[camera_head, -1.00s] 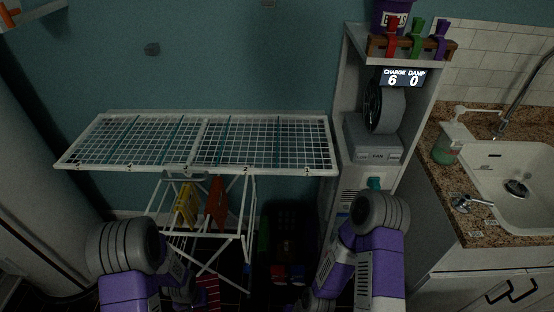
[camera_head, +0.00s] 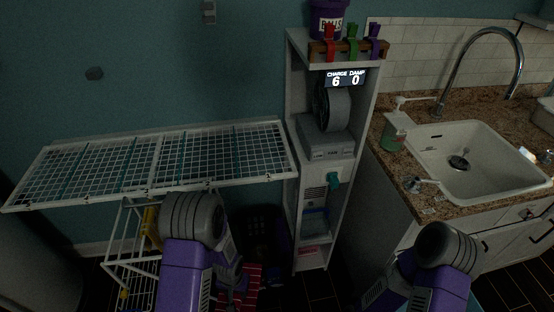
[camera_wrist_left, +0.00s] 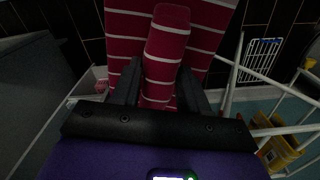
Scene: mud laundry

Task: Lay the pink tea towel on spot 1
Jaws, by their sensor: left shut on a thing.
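The pink tea towel (camera_wrist_left: 165,60), deep pink-red with pale stripes, hangs in folds from my left gripper (camera_wrist_left: 160,90). The gripper's two dark fingers are shut on it. In the head view the towel (camera_head: 243,288) shows low, beyond my left forearm, in front of the drying rack. The rack's white mesh top (camera_head: 155,165) lies level against the wall, divided by teal lines.
A white shelf unit (camera_head: 292,150) holds a fan (camera_head: 333,108) and a charge display, with pegs (camera_head: 351,40) on top. The counter with sink (camera_head: 470,160) and soap bottle (camera_head: 394,132) is at the right.

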